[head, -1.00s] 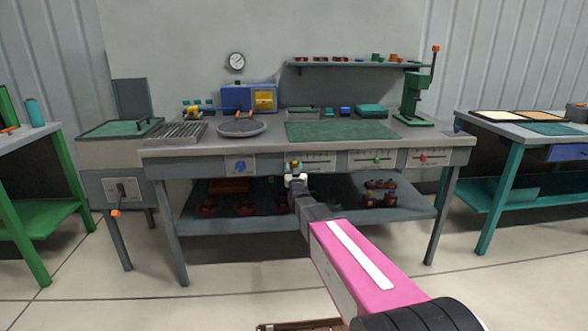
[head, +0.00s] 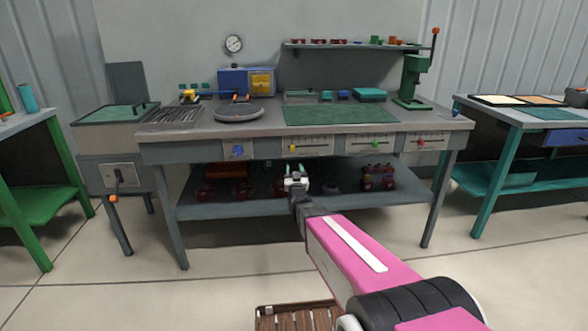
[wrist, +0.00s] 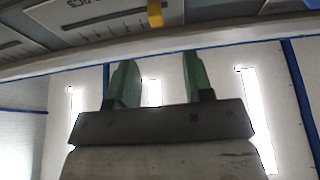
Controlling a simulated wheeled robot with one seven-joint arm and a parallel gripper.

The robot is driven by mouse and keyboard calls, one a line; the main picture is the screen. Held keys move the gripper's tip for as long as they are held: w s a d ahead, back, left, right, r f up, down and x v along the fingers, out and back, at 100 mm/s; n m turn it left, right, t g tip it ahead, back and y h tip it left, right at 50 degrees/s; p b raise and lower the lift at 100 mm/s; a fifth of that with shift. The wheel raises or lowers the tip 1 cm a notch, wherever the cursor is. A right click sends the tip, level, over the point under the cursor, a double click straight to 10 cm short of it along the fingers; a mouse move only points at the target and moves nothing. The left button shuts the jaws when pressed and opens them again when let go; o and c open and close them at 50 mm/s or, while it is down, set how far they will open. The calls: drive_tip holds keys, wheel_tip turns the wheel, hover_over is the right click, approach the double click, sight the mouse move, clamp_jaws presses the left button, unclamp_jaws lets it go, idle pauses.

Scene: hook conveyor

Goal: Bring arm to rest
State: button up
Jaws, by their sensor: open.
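My gripper (head: 295,171) is in front of the workbench (head: 160,152), below its row of front panels and before the dark space over the lower shelf. In the wrist view its two green fingers (wrist: 154,84) stand apart with nothing between them. The yellow knob (wrist: 154,12) of a front panel shows beyond the fingertips, apart from them. The pink arm link behind the gripper is mine.
The lower shelf (head: 240,208) holds several red parts. A green table (head: 35,213) stands left, a teal table (head: 490,175) right. A brown slatted crate (head: 290,317) is on the floor below my arm.

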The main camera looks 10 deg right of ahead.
drive_tip(key=s+d+f+g, duration=0.3)
drive_tip(key=s+f+g, duration=0.7)
drive_tip(key=f+g, duration=0.3)
drive_tip(key=s+d+f+g, duration=0.1)
drive_tip(key=s+g, duration=0.3)
drive_tip(key=s, duration=0.4)
drive_tip(key=s+d+f+g, duration=0.2)
drive_tip(key=s+g, duration=0.3)
drive_tip(key=s, duration=0.4)
drive_tip(key=shift+s+d, duration=0.15)
drive_tip(key=shift+d, duration=0.15)
idle(1.2)
